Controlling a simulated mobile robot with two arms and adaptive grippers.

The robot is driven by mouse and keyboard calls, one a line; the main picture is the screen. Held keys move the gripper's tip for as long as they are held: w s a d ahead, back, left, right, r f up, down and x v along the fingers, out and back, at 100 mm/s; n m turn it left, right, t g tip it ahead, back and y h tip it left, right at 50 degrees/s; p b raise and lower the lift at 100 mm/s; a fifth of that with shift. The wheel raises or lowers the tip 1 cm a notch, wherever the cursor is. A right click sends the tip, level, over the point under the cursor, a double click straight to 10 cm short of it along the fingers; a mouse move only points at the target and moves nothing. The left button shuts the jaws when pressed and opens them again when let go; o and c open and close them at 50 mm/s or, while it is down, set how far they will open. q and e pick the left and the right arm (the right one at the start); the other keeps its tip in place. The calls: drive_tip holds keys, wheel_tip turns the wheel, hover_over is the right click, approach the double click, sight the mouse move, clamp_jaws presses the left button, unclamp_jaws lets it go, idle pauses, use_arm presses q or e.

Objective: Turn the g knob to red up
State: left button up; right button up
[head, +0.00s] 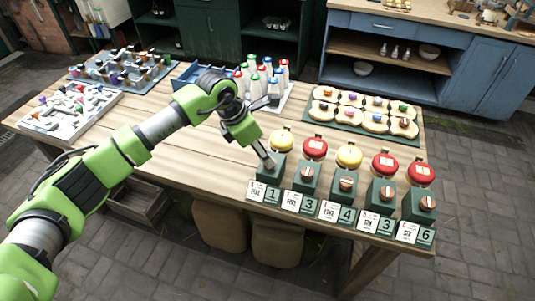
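A row of several dark green boxes with copper-coloured knobs stands along the table's front right edge. Each box has a white card and a green number plate in front. The visible knobs include the second knob (306,173), the third knob (346,183), the fourth knob (386,193) and the rightmost knob (427,203). I cannot read which one is g. My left gripper (268,162) points down at the top of the leftmost box (271,176) and hides most of its knob. Whether its fingers are shut on that knob is too small to tell. My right gripper is out of view.
Further back are white bottles (253,75) with coloured caps and a green tray (327,119) of rounded pieces. The table's middle left (185,150) is bare.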

use_arm(q)
drive_tip(key=shift+p+x, duration=0.4)
drive_tip(key=shift+x, duration=1.75)
drive_tip(key=c, duration=1.1)
